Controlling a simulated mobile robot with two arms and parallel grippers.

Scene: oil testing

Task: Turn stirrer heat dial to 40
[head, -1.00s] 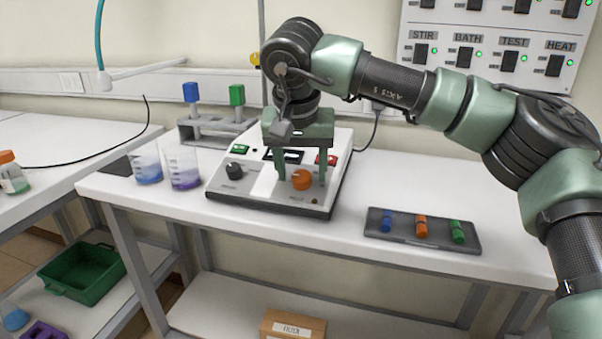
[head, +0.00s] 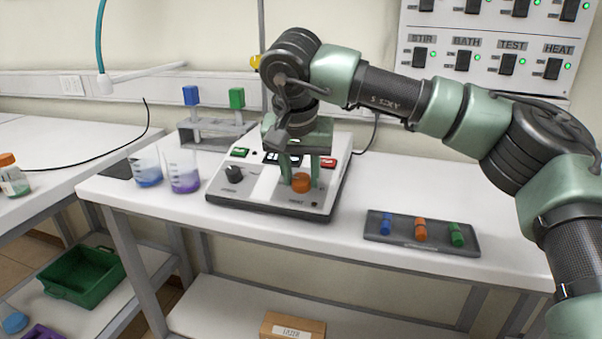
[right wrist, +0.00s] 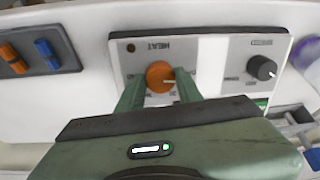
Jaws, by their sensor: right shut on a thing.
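The stirrer (head: 270,193) is a white and grey box on the bench, with a green switch, a red switch and a dark display on its top. Its orange heat dial (head: 301,183) is at the front right. My right gripper (head: 300,178) reaches down from above and is shut on this dial. In the right wrist view the fingers (right wrist: 160,88) stand on both sides of the orange dial (right wrist: 160,74), beside the word HEAT. The dial's white mark points to the right there; the scale numbers are partly hidden by the fingers. My left gripper is not in view.
A black dial (head: 235,174) is left of the orange one. Two beakers (head: 183,172) with blue and purple liquid stand left of the stirrer. A dark tray (head: 400,243) with coloured vials lies at the right. A rack (head: 215,132) stands behind.

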